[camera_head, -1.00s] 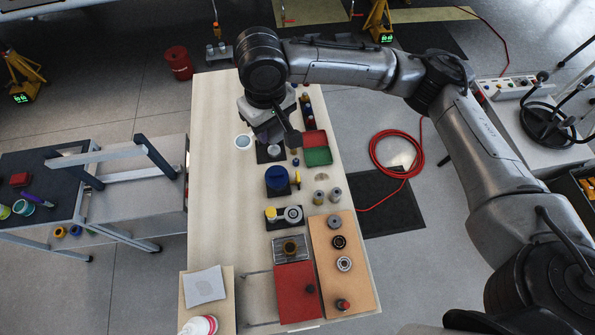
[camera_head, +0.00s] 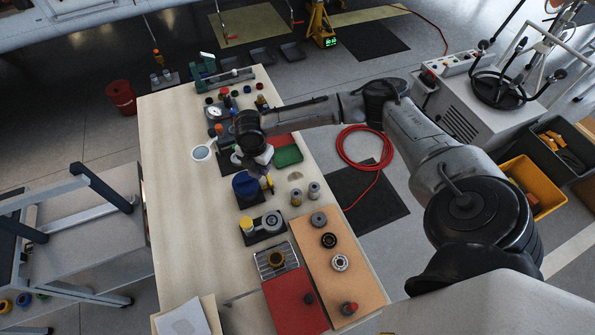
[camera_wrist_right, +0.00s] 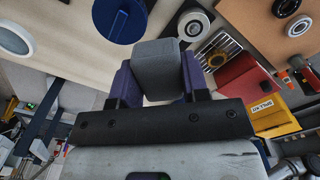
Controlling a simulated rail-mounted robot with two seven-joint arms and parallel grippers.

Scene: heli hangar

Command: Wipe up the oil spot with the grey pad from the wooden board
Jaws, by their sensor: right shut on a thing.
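My right gripper (camera_head: 259,170) is over the workbench, beside the blue round pot and the green tray. In the right wrist view the gripper (camera_wrist_right: 158,72) is shut on a grey block-shaped pad (camera_wrist_right: 158,68), held between its two purple fingers. The pad cannot be made out in the head view. A tan roundish patch (camera_head: 295,176) on the bench top, just above two small cans, looks like the oil spot. A brown wooden board (camera_head: 358,288) lies at the near right of the bench with round parts on it. My left gripper is not in view.
The blue pot (camera_head: 245,187) and a black plate with a grey round part (camera_head: 271,221) stand near the gripper. The cans (camera_head: 314,190) and green tray (camera_head: 287,156) are close to the patch. The bench's left strip (camera_head: 190,220) is mostly clear.

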